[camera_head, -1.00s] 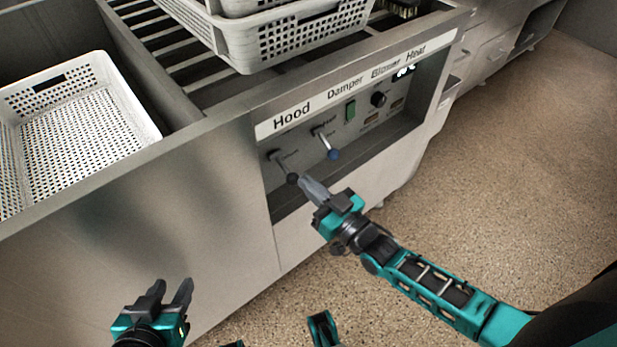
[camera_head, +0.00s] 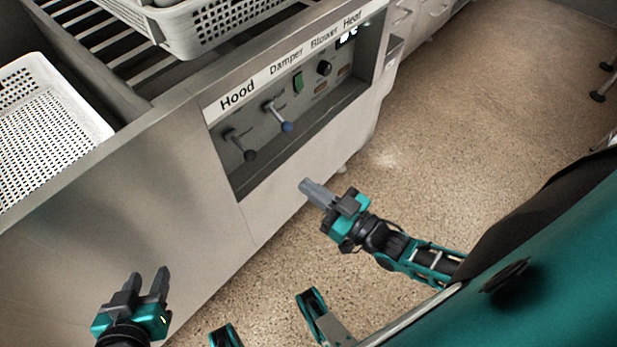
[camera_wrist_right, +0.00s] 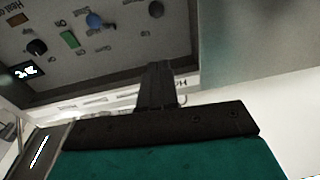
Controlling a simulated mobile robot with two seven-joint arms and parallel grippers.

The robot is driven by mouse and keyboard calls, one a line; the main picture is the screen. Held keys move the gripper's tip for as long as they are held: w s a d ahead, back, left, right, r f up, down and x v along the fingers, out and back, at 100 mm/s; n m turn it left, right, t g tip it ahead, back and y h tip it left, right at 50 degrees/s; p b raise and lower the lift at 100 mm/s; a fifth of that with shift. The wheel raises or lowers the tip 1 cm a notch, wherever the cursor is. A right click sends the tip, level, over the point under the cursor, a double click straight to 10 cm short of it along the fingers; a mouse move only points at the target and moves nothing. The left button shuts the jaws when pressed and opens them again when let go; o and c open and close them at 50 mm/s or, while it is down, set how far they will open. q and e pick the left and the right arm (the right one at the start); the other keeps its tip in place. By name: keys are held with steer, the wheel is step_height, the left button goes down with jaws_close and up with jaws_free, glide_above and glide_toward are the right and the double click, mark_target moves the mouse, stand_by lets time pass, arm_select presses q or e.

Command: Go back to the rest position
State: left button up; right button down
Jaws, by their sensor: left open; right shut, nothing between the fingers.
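My right gripper (camera_head: 312,190) is shut and empty in the head view. It hangs in front of the machine, below and to the right of the control panel (camera_head: 300,125), apart from it. Its shut fingers (camera_wrist_right: 157,85) also show in the right wrist view, with the panel behind them. My left gripper (camera_head: 147,284) is open and empty at the lower left, in front of the machine's plain metal front.
The panel has a black-knobbed lever (camera_head: 249,155), a blue-knobbed lever (camera_head: 286,127), a green switch (camera_head: 298,82) and a black knob (camera_head: 324,68). White perforated baskets (camera_head: 100,125) sit on top of the machine. The speckled floor (camera_head: 480,120) at right is open.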

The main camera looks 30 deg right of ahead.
arm_select(q)
steer(key=shift+s+f, duration=0.1)
steer(key=shift+s, duration=0.05)
arm_select(e)
steer(key=shift+a, duration=0.1)
steer(key=s+a+r+m+g+h, duration=0.1)
steer(key=s+a+g+h, duration=0.25)
steer(key=g, duration=0.25)
arm_select(q)
steer(key=s+a+r+y+p, duration=0.1)
steer(key=a+r+p, duration=0.2)
steer(key=r+p, duration=0.5)
steer(key=p, duration=0.4)
steer(key=shift+s, duration=0.3)
arm_select(e)
step_height(320, 180, up, 8)
steer(key=s+d+h, duration=0.1)
steer(key=d+h, duration=0.1)
steer(key=shift+s+d+g, duration=0.25)
steer(key=shift+d+g, duration=0.05)
arm_select(q)
steer(key=shift+d, duration=0.15)
steer(key=shift+r, duration=0.15)
stand_by(4.5)
